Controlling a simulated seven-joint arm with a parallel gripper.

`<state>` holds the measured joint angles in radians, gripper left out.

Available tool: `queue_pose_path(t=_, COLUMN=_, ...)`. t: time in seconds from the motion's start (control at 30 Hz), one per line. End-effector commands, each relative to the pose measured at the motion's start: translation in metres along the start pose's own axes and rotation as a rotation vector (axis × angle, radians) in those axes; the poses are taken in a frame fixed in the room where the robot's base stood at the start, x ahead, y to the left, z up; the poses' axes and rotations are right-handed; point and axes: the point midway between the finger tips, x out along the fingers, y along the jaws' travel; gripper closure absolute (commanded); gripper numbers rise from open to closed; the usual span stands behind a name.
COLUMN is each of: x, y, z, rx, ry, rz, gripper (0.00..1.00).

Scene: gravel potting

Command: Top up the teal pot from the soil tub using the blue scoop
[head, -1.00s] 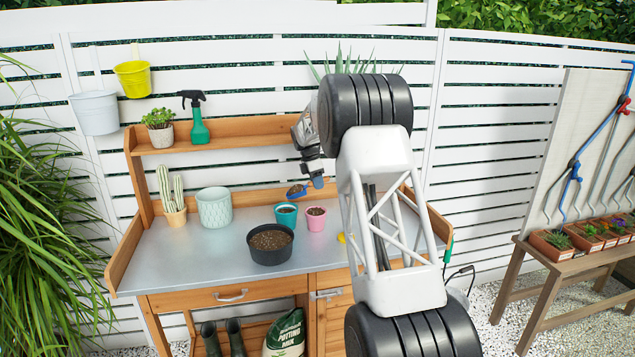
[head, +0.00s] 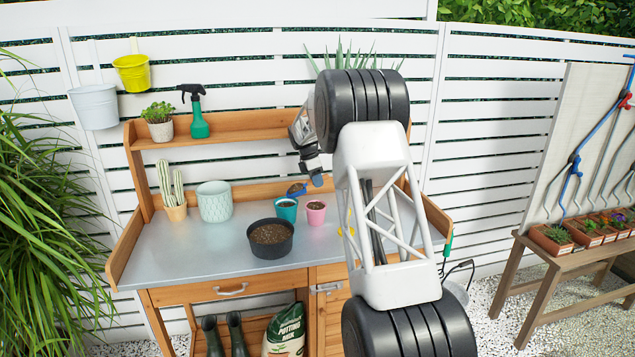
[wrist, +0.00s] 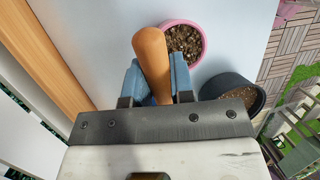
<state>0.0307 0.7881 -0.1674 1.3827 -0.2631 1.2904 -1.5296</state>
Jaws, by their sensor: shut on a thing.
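The blue scoop (head: 296,189) is in the air just above and behind the teal pot (head: 286,212), with brown soil in its bowl. My gripper (head: 316,180) is shut on the scoop's handle. In the wrist view the tan handle (wrist: 151,60) sits between my blue fingertips (wrist: 154,85). The teal pot stands on the bench with dark soil inside; I cannot make it out in the wrist view. The black soil tub (head: 270,250), full of brown soil, stands in front of it and also shows in the wrist view (wrist: 222,82).
A pink pot (head: 316,216) stands right of the teal pot and shows in the wrist view (wrist: 190,22). A pale patterned planter (head: 214,203) and a potted cactus (head: 176,212) are at the left. The grey bench top (head: 180,255) is clear at front left.

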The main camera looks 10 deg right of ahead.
Motion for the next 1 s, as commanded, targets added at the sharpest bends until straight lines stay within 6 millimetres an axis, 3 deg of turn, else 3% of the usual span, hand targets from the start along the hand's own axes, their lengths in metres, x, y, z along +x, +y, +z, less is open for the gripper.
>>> queue_pose_path(t=1.0, x=-0.024, y=-0.004, z=-0.008, rx=0.030, ry=-0.197, rz=0.000, gripper=1.00)
